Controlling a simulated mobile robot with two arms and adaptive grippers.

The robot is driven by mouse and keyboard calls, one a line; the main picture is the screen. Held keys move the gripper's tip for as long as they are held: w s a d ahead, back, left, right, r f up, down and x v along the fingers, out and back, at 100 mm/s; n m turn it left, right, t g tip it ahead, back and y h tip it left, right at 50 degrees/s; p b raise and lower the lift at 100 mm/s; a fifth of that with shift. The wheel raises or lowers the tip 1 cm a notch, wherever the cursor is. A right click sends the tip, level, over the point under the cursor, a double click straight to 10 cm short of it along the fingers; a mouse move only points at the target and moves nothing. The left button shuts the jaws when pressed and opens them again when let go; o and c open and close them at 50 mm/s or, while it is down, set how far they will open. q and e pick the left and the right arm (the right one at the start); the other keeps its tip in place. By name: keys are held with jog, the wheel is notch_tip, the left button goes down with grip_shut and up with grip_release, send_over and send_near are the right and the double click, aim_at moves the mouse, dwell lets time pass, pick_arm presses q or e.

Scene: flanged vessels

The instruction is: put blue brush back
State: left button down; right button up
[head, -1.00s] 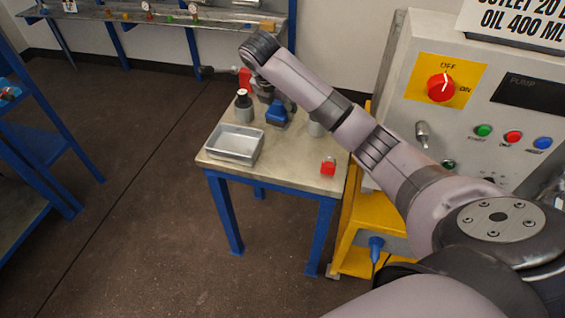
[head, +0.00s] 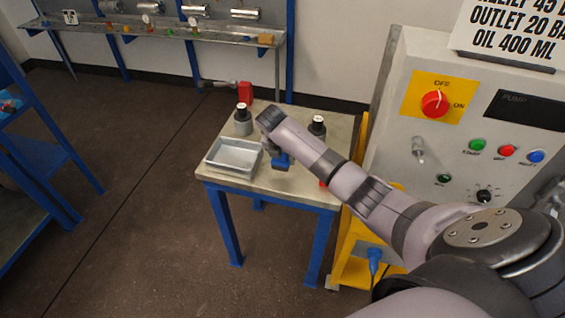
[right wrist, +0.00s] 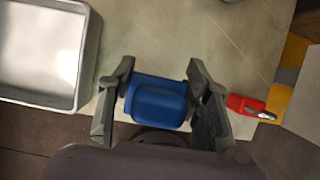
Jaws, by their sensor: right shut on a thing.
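The blue brush (head: 281,161) is in my right gripper (head: 277,153), over the small table (head: 315,197), just right of the grey metal tray (head: 222,168). In the right wrist view the blue block of the brush (right wrist: 158,103) sits between the two fingers of my right gripper (right wrist: 160,90), which is shut on it. Any bristles are hidden, and I cannot tell if the brush touches the tabletop. My left gripper is not in view.
A red padlock (right wrist: 245,105) lies to the brush's right. The yellow stand (head: 349,240) and pump panel (head: 470,120) flank the table's right side.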

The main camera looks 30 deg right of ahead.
aim_at(283, 164)
jog(key=shift+f, duration=2.2)
jog(key=o, duration=1.3)
